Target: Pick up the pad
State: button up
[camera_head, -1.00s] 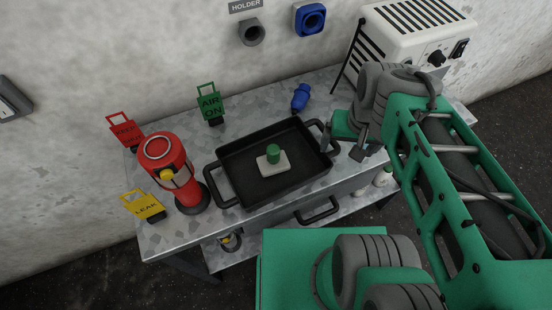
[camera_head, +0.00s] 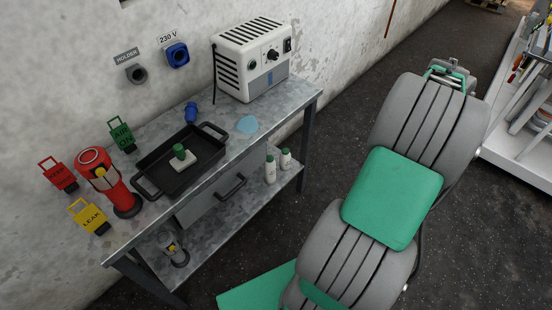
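The pad, a pale flat block (camera_head: 183,163) with a green knob (camera_head: 179,150) on top, lies in a black tray (camera_head: 150,184) on the metal workbench. Nothing touches it. My arm fills the right of the view as thick grey and green links, well to the right of the bench.
A red lantern-like device (camera_head: 105,182) and red, green and yellow tags stand left of the tray. A blue connector (camera_head: 191,112), a light blue round patch (camera_head: 247,125) and a white box (camera_head: 252,62) are behind and right. Bottles (camera_head: 270,169) stand on the lower shelf.

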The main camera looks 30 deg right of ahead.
aim_at(183, 160)
jog(key=z, duration=0.35)
jog(key=i, duration=0.6)
jog(key=u, duration=3.2)
